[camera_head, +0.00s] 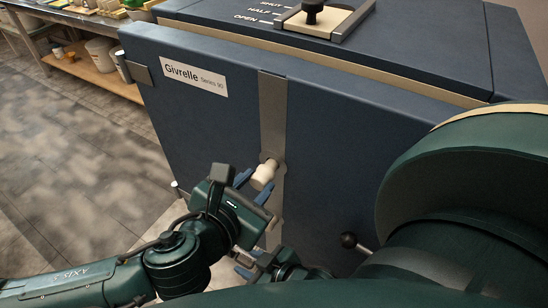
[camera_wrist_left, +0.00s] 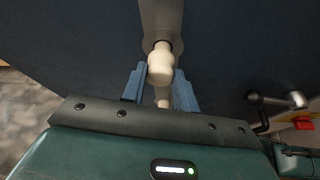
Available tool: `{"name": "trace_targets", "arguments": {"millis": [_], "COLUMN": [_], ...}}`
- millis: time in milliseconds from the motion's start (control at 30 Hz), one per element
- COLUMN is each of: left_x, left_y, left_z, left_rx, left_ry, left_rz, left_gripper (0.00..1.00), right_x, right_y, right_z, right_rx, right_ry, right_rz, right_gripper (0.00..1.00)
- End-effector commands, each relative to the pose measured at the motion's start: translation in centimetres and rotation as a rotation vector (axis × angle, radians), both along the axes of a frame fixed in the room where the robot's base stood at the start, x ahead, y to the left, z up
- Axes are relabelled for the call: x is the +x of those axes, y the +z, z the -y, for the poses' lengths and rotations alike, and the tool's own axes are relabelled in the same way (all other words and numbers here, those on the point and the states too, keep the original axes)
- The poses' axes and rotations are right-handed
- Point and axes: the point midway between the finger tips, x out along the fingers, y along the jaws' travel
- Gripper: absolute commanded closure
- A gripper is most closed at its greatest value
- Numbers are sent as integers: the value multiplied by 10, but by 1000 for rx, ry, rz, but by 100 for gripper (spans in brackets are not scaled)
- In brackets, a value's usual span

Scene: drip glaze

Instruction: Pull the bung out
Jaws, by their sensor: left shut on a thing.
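The bung (camera_head: 263,175) is a pale, rounded plug on the metal strip down the front of the blue kiln door (camera_head: 215,120). It also shows in the left wrist view (camera_wrist_left: 160,66), sticking out from the strip. My left gripper (camera_head: 253,186) is at the bung with its two blue fingers on either side, shut on it. Those fingers (camera_wrist_left: 160,88) also show in the left wrist view. A second pale piece (camera_wrist_left: 162,97) shows just below the bung there. My right gripper (camera_head: 250,263) is lower, partly hidden, and its jaw state is unclear.
A lever with a black knob (camera_head: 350,241) juts out at the lower right of the door. A sliding damper knob (camera_head: 312,10) sits on the kiln top. A workbench with buckets (camera_head: 100,55) stands at the far left. The floor left of the kiln is clear.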

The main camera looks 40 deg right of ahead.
Motion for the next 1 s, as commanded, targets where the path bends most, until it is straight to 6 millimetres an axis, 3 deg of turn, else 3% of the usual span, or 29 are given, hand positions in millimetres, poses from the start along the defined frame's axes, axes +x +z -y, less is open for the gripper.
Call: {"name": "trace_targets", "arguments": {"millis": [700,1000], "left_x": [-10,-11], "left_y": [1,0], "left_z": [-25,-27], "left_rx": [0,-1], "left_ry": [0,0], "left_rz": [0,0], "left_gripper": [100,100], "right_x": [-6,-4], "right_y": [6,7], "right_z": [0,0], "right_rx": [0,0], "right_ry": [0,1], "right_rz": [-14,-10], "right_gripper": [64,64]}}
